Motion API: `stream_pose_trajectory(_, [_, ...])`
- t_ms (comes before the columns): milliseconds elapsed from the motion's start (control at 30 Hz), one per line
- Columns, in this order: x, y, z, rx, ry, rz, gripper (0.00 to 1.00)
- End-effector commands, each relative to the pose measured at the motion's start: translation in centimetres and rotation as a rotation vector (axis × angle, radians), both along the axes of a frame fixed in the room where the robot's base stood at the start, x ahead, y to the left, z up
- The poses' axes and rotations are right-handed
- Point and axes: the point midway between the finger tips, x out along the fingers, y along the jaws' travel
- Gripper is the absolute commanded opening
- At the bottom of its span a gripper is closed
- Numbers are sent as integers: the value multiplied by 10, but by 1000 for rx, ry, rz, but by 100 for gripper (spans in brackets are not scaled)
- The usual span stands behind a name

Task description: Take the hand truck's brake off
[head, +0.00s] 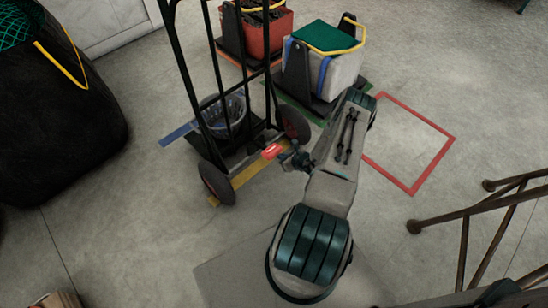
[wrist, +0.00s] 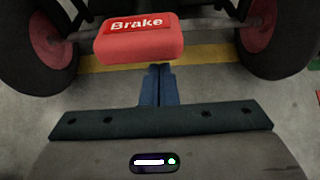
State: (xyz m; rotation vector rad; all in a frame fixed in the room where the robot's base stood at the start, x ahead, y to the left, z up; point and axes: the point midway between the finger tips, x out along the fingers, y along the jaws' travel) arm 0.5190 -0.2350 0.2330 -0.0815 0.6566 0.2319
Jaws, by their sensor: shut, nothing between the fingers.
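The hand truck (head: 187,75) stands upright on its two wheels, with a dark tall frame. Its red brake pedal (head: 271,151) sits low between the wheels, on the side facing me. In the wrist view the pedal (wrist: 140,45), labelled "Brake", fills the upper middle, between the two red-hubbed wheels. My gripper (wrist: 158,70) is shut and empty, its blue fingers pointing at the pedal's lower edge in the picture. I cannot tell whether the tips touch it. In the head view my gripper (head: 286,157) is just right of the pedal, small and partly hidden by my wrist.
A grey bin (head: 224,109) stands at the hand truck. Behind are a red crate (head: 262,35) and a white box with a green top (head: 334,68). A dark net bag (head: 60,110) stands left, a brown railing (head: 475,212) right. The red floor outline (head: 432,165) is empty.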

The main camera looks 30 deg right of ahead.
Motion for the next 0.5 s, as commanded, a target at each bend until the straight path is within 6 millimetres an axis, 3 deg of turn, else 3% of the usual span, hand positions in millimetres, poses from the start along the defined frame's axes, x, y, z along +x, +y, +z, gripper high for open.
stream_pose_trajectory(500, [2,-5,15,2,-8,-11,0])
